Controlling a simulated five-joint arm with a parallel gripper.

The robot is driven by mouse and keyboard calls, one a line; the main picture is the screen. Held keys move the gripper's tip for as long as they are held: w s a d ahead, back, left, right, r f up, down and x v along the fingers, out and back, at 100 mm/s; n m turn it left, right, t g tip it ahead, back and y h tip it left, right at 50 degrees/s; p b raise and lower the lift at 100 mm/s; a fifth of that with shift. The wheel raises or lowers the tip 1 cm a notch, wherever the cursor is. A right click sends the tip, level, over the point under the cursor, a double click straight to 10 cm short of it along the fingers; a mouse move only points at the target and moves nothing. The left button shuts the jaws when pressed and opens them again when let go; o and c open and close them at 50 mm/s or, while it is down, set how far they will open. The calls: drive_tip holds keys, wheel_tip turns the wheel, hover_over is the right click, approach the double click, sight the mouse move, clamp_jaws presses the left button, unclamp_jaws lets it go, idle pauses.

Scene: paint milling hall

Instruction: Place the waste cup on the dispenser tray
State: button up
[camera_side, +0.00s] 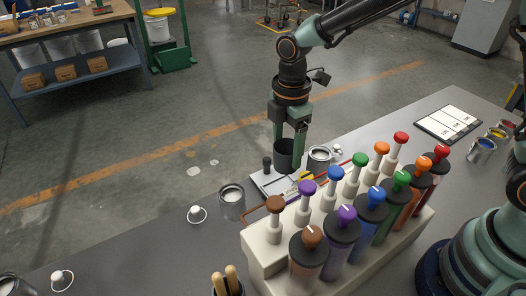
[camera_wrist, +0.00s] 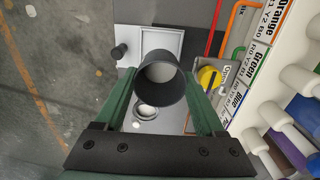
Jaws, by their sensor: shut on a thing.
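The waste cup is a dark grey, open-topped cup (camera_side: 284,156), upright and apparently empty. My gripper (camera_side: 290,140) is shut on it, with a green finger on each side. In the wrist view the cup (camera_wrist: 162,82) sits between the fingertips of my gripper (camera_wrist: 161,88), and I see into its pale inside. A light tray with a raised rim (camera_side: 263,184), probably the dispenser tray, lies just below and beyond it; it also shows in the wrist view (camera_wrist: 146,42). The cup hides part of the tray. I cannot tell the gap beneath the cup.
A black knob (camera_side: 267,163) stands at the tray's left. Open metal cans stand left (camera_side: 232,203) and right (camera_side: 319,159) of it. A rack of colourful dispensers (camera_side: 345,230) is close in front. A yellow round part (camera_wrist: 207,77) is right of the cup. The bench's left part is mostly clear.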

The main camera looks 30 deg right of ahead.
wheel_tip(320, 180, down, 8)
drive_tip(key=shift+f, duration=0.1)
idle(0.4)
drive_tip(key=o, duration=1.1)
drive_tip(key=shift+c, duration=0.2)
